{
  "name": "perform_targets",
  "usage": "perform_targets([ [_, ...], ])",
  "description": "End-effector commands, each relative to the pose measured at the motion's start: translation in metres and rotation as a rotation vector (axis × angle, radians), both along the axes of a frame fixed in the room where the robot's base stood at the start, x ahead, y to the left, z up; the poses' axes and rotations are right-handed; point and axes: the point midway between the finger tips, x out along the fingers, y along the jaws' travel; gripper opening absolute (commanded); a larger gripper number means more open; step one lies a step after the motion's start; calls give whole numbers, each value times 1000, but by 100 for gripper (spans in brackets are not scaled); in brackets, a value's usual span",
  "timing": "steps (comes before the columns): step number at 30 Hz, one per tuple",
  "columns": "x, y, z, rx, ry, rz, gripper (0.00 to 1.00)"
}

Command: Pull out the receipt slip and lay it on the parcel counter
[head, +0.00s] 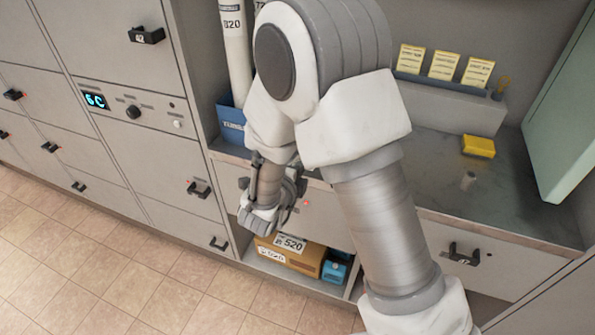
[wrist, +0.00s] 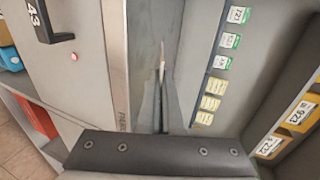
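My gripper shows in the wrist view (wrist: 161,88), with its dark base across the bottom and two grey fingers tapering close together. A thin pale sliver with a reddish part (wrist: 162,55) stands at the fingertips. I cannot tell whether it is the receipt slip or whether the fingers grip it. In the head view my gripper (head: 262,213) hangs in front of the counter's front, above the open lower shelf, partly hidden by my arm. The parcel counter (head: 430,165) is a grey top to the right. No receipt slip can be made out in the head view.
A yellow block (head: 479,146) lies on the counter; yellow cards (head: 444,65) stand on a ledge behind. Below are a cardboard parcel (head: 291,256) and a blue box (head: 335,272). Drawer handle 43 (wrist: 48,22) juts out. Lockers with handles and a lit panel (head: 96,101) stand left.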

Motion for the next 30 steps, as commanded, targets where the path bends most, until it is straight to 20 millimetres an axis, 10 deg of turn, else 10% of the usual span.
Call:
perform_targets([
  [27,38,-14,-22,-2,-1,-1,0],
  [30,38,-14,-22,-2,-1,-1,16],
])
